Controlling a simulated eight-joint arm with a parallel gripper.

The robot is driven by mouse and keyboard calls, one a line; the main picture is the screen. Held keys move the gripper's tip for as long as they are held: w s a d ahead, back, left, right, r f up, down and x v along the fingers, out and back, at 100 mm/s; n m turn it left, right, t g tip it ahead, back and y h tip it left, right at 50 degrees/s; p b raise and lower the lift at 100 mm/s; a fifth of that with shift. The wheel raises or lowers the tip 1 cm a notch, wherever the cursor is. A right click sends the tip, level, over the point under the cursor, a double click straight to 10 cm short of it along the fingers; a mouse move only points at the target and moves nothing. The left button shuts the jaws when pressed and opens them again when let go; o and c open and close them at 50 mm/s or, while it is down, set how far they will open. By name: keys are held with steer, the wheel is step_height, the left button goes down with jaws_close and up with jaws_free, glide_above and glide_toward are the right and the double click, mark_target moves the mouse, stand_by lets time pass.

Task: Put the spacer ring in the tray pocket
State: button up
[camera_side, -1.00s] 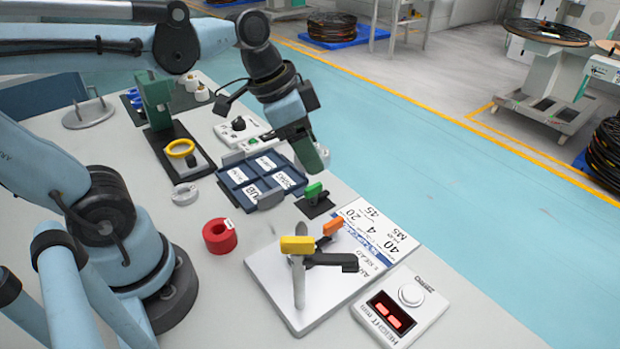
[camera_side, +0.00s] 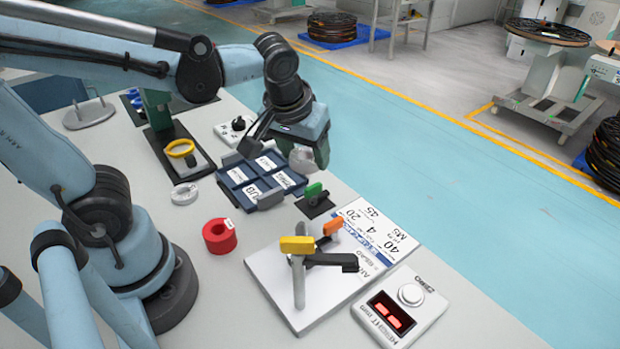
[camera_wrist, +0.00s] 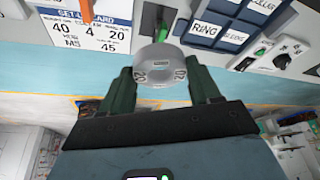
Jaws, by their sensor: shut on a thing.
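My gripper (camera_side: 312,158) is shut on a pale grey ring (camera_side: 301,160), held in the air near the right end of the blue tray (camera_side: 238,196). The pockets in view hold nothing that I can make out.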

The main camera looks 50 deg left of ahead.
steer(key=shift+s+f+n+y, duration=0.4)
steer(key=shift+f+n, duration=0.3)
steer(key=shift+n, duration=0.1)
glide_above(285, 179)
steer(key=s, duration=0.1)
steer(key=f, duration=0.7)
steer(key=shift+d, duration=0.4)
steer(key=shift+f, duration=1.95)
steer(key=shift+f, duration=0.35)
steer(key=o, duration=0.9)
steer(key=shift+c, duration=0.2)
steer(key=shift+s+r, duration=0.1)
steer(key=shift+r, duration=0.35)
steer(key=shift+v, duration=5.75)
steer(key=d+m+t+h, duration=0.1)
steer(key=d+m, duration=0.1)
steer(key=d+r+m+t, duration=0.1)
steer(key=d+m, duration=0.1)
steer(key=d, duration=0.1)
steer(key=d+r+m+t+h, duration=0.1)
steer(key=d+m, duration=0.1)
steer(key=shift+s+d+m+h, duration=0.2)
steer(key=shift+d+m+h, duration=0.1)
steer(key=shift+d, duration=0.05)
